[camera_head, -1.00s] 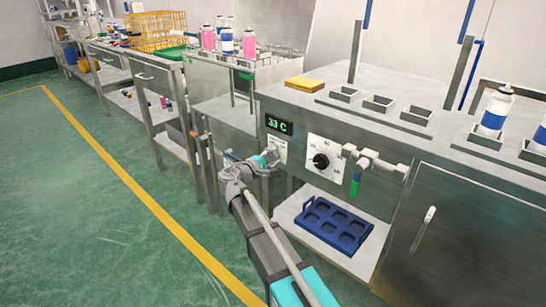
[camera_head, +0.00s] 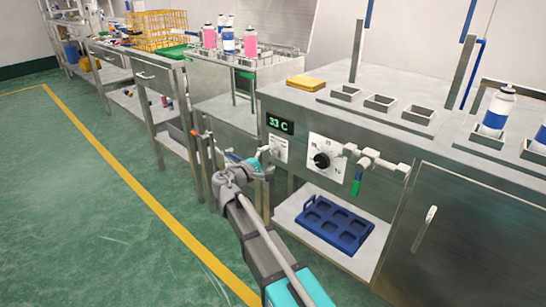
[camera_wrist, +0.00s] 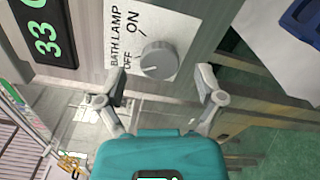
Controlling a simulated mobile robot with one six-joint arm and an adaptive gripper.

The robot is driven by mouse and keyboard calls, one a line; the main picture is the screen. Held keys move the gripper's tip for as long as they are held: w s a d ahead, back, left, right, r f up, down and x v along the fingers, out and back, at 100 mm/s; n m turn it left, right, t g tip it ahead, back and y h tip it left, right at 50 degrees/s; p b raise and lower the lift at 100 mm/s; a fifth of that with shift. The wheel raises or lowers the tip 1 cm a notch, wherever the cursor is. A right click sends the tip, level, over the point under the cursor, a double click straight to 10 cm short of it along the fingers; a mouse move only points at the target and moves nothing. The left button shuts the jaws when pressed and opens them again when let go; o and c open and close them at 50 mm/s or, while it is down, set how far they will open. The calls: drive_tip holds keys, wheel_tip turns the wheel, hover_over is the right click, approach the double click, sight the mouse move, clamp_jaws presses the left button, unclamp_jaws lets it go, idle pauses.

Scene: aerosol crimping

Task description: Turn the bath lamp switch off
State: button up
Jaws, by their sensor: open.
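The bath lamp switch is a round grey knob (camera_wrist: 158,60) on a white plate with the words BATH LAMP, ON and OFF. In the head view its plate (camera_head: 279,149) is on the bench front, below the temperature display. I cannot tell for certain which word the knob points at. My gripper (camera_wrist: 160,88) is open, with one finger on each side of the knob in the wrist view. The fingertips appear short of the knob, and nothing is held. In the head view my gripper (camera_head: 264,158) is just in front of the plate and partly hides the knob.
A green display (camera_head: 280,124) reads 33 C. To the right are a black dial (camera_head: 321,160) and a valve with pipes (camera_head: 370,160). A blue tray (camera_head: 333,224) lies on the shelf below. Open floor is to the left.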

drive_tip(key=v, duration=0.9)
drive_tip(key=shift+s+a, duration=0.1)
drive_tip(key=shift+s, duration=0.05)
